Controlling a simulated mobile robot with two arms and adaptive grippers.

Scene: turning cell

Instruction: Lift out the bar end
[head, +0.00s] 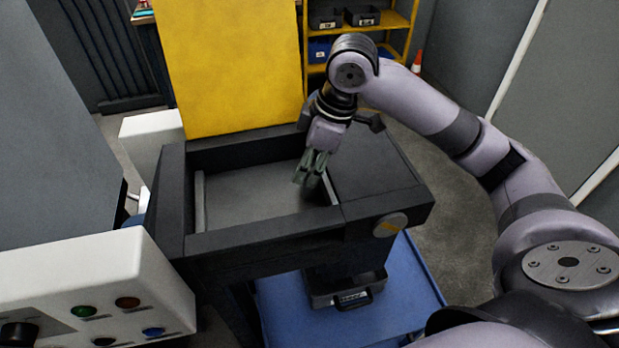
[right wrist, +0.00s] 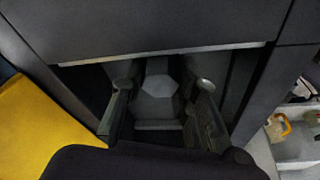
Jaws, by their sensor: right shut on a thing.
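My right gripper (head: 309,180) reaches down into the open dark machine bed (head: 270,244), near the right side of its opening. In the right wrist view its two fingers (right wrist: 162,98) stand either side of a grey faceted piece, which looks like the bar end (right wrist: 158,82). The fingers are shut on it. Its lower part and what lies under it are dark and hard to make out. In the head view the bar end cannot be told apart from the fingers. My left gripper is not in view.
A yellow panel (head: 232,65) stands behind the opening. A white control box with buttons (head: 105,285) is at the front left. A yellow shelf with bins (head: 396,20) stands behind.

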